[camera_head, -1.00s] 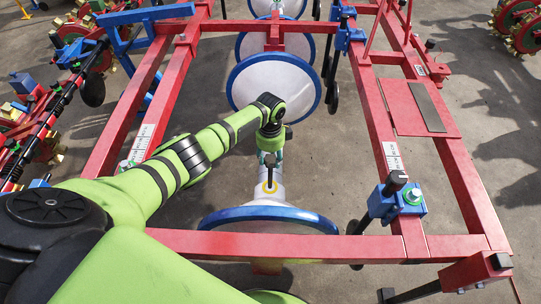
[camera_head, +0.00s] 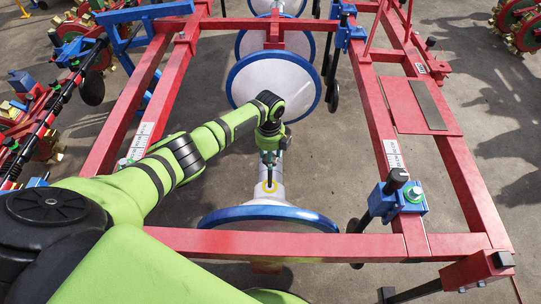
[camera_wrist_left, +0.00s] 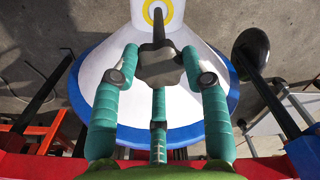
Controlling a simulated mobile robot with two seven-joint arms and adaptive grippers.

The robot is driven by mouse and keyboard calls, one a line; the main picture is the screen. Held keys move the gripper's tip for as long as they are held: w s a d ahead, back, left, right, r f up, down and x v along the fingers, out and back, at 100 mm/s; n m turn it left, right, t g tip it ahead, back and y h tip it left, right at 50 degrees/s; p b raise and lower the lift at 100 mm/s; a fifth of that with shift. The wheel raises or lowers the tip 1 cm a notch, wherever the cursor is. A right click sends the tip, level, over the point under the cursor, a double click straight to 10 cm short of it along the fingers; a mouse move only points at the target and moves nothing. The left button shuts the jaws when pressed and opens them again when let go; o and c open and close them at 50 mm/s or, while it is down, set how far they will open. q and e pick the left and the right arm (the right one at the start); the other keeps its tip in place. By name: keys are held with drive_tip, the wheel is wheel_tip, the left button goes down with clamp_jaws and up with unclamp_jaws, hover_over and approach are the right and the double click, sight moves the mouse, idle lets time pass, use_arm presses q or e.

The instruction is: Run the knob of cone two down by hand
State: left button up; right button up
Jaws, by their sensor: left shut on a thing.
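A dark grey faceted knob (camera_wrist_left: 160,66) sits on a dark stem that runs to a yellow ring (camera_wrist_left: 158,12) on a white housing in the left wrist view. My left gripper (camera_head: 269,160) is shut on the knob, with teal fingers around it; the fingers also show in the left wrist view (camera_wrist_left: 160,68). In the head view the gripper mostly hides the knob, just above the yellow ring (camera_head: 269,187). The white cone with a blue rim (camera_head: 268,213) lies below the ring. No cone number is readable. My right gripper is not in view.
A red frame (camera_head: 285,244) surrounds the row of cones. Another blue-rimmed cone (camera_head: 273,86) stands just beyond my gripper. A blue clamp (camera_head: 398,198) with a green knob is on the right beam. Bare concrete (camera_head: 335,165) shows between the beams.

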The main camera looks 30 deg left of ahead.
use_arm(q)
drive_tip(key=shift+s+a+f+m, duration=0.1)
drive_tip(key=shift+s+a+m, duration=0.05)
drive_tip(key=shift+m, duration=0.25)
drive_tip(key=o, duration=1.2)
drive_tip(key=shift+c, duration=0.2)
drive_tip(key=shift+r, duration=0.4)
wheel_tip(320, 180, up, 11)
drive_tip(key=shift+r, duration=0.2)
wheel_tip(320, 180, up, 12)
